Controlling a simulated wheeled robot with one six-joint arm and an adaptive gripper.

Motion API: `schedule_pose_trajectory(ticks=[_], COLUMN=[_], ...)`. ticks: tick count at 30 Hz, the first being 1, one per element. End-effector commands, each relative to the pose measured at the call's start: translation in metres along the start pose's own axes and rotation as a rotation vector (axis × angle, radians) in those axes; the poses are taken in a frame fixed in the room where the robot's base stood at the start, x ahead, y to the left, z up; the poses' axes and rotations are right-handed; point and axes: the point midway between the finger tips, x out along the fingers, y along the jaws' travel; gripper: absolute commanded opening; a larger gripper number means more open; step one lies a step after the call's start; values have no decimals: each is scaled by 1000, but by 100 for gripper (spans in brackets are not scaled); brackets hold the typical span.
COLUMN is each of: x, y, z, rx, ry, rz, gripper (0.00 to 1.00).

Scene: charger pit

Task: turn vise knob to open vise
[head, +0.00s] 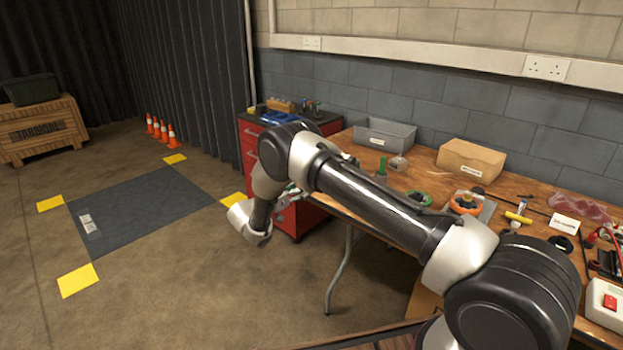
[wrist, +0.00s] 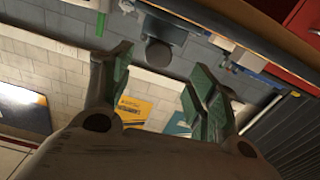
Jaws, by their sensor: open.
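I cannot make out the vise or its knob in either view; my arm covers part of the workbench (head: 345,190). In the wrist view, my gripper (wrist: 160,76) shows two green-padded fingers spread wide apart, with nothing between them. In the head view, my gripper is mostly hidden behind my own wrist and arm, near the left end of the bench and the red drawer cabinet (head: 250,160).
On the bench stand a grey bin (head: 390,137), a cardboard box (head: 470,160), an orange tape roll (head: 465,203) and a white box with a red switch (head: 606,303). Orange cones (head: 160,130) stand by the curtain. The floor by the dark mat (head: 140,212) is clear.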

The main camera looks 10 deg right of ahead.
Motion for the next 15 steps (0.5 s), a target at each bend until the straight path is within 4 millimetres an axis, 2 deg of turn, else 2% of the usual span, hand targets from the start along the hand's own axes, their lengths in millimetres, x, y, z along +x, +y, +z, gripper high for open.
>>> schedule_pose_trajectory(ticks=[5, 15], x=[8, 63], y=[1, 2], z=[0, 0], rx=[77, 75], ry=[0, -1], rz=[4, 7], gripper=[59, 59])
